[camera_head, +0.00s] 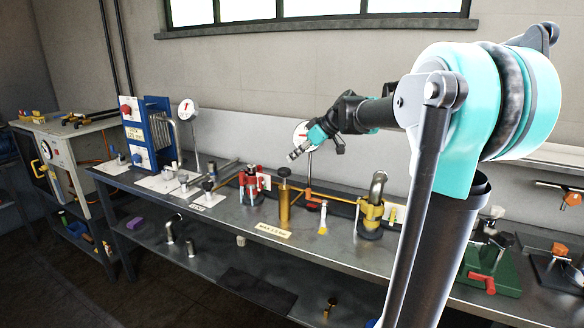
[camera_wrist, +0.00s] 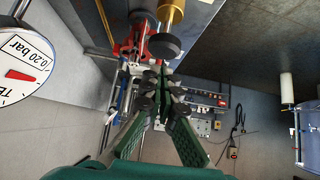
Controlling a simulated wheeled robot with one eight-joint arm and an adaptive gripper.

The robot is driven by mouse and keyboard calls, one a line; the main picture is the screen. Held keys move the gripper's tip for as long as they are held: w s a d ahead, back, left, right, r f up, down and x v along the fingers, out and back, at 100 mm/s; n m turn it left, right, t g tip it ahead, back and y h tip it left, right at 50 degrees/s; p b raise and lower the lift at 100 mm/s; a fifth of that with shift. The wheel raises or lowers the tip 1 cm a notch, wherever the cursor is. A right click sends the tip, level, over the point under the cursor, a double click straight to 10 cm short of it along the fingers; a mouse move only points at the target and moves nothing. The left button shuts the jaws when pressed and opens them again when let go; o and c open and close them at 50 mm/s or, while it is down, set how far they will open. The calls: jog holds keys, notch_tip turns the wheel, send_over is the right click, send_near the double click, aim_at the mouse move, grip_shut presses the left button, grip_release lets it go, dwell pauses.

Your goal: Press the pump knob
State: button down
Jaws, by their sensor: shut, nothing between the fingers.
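The pump knob (camera_head: 284,171) is a dark round cap on top of an upright brass cylinder (camera_head: 284,207) on the bench. My gripper (camera_head: 293,156) is shut and empty, slightly above the knob and a little to its right in the head view. In the wrist view the dark knob (camera_wrist: 165,46) shows just beyond my closed fingertips (camera_wrist: 160,77), with the brass cylinder (camera_wrist: 173,13) behind it. The fingertips appear apart from the knob, though the exact gap is hard to tell.
A red valve (camera_head: 250,183) stands left of the pump, and a yellow fitting with a bent pipe (camera_head: 371,213) stands right. A gauge reading 0.20 bar (camera_wrist: 22,72) is close by in the wrist view. A label plate (camera_head: 273,231) lies at the bench front. Space above the knob is clear.

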jog(key=v, duration=0.7)
jog(key=shift+d+r, duration=0.1)
jog(key=shift+r, duration=0.1)
dwell(0.5)
notch_tip(320, 180, up, 3)
jog(key=shift+r, duration=0.1)
dwell(0.3)
send_over(281, 169)
jog(key=s+d, duration=0.1)
jog(key=d, duration=0.2)
jog(key=f, duration=0.6)
jog(key=shift+s+f, duration=0.2)
jog(key=shift+f, duration=0.15)
jog(key=f, duration=0.3)
jog(key=shift+w+a+f, duration=0.15)
jog(key=shift+a, duration=0.05)
jog(key=shift+f, duration=0.55)
jog(key=shift+f, duration=0.1)
